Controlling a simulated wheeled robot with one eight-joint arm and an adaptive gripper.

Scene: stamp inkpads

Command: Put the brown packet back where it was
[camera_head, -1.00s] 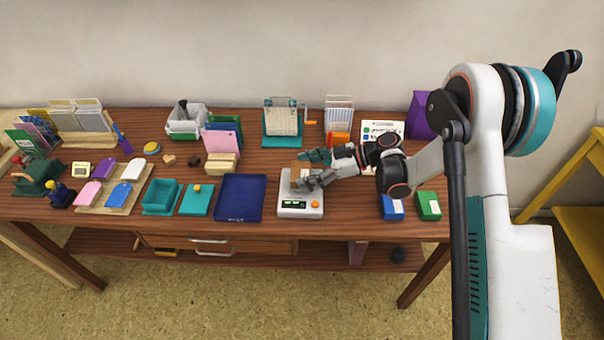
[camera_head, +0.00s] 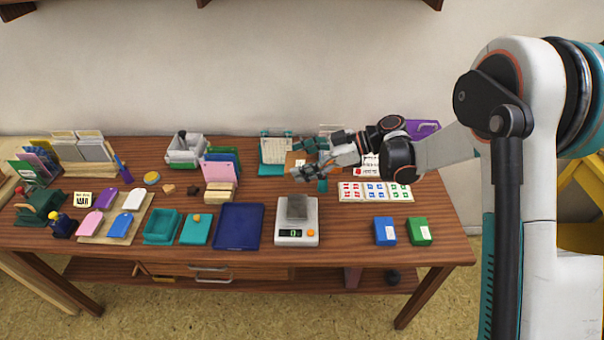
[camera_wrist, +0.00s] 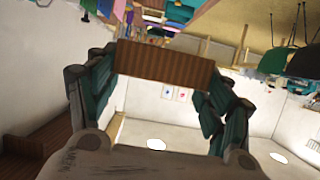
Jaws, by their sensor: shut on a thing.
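The brown packet (camera_wrist: 165,64) is held crosswise between the two fingers of my gripper (camera_wrist: 162,72) in the wrist view. My gripper (camera_head: 306,165) is shut on it. In the head view the gripper is above the back part of the table, behind the scale, and the packet is mostly hidden by the fingers. The white scale (camera_head: 283,226) has a bare grey plate (camera_head: 297,207) and a lit green display. My gripper is clear of the scale.
A blue tray (camera_head: 239,226) lies left of the scale. Blue (camera_head: 385,231) and green (camera_head: 419,231) boxes stand to its right. A stamp sheet (camera_head: 375,193) lies behind them. A teal-framed rack (camera_head: 273,152) stands at the back near my gripper.

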